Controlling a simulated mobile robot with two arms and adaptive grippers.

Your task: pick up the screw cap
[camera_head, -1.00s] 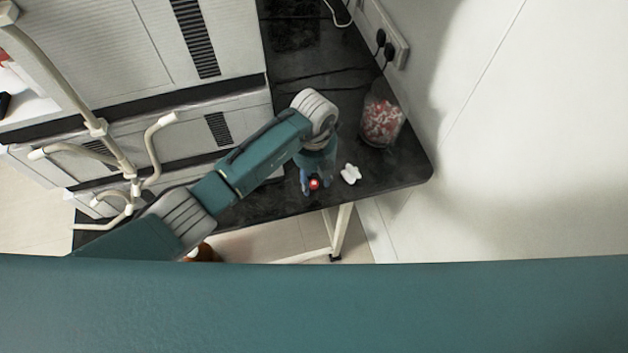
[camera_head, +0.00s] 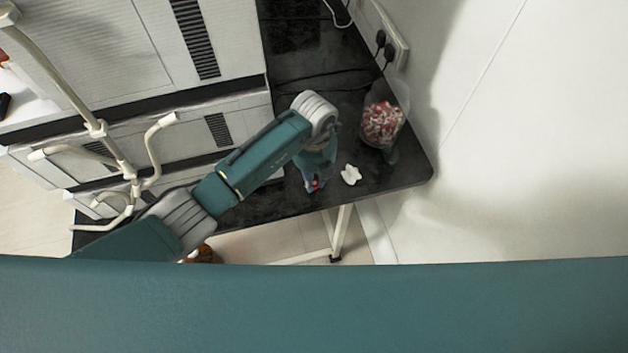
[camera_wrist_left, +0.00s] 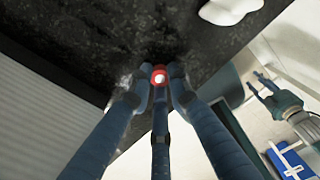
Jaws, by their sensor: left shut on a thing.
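The screw cap (camera_wrist_left: 158,77) is small and red with a pale centre. In the left wrist view it sits between the fingertips of my left gripper (camera_wrist_left: 160,88), which is shut on it. In the head view the red cap (camera_head: 316,184) shows at the fingertips of my left gripper (camera_head: 314,186), close to the front edge of the black table (camera_head: 265,205). The fingers partly cover the cap. I cannot tell whether it touches the table. My right gripper is not identifiable in the head view.
A white lobed object (camera_head: 350,175) lies just right of the gripper; it also shows in the left wrist view (camera_wrist_left: 228,10). A clear container of red and white pieces (camera_head: 382,122) stands near the wall. Large white equipment (camera_head: 130,60) borders the table on the left.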

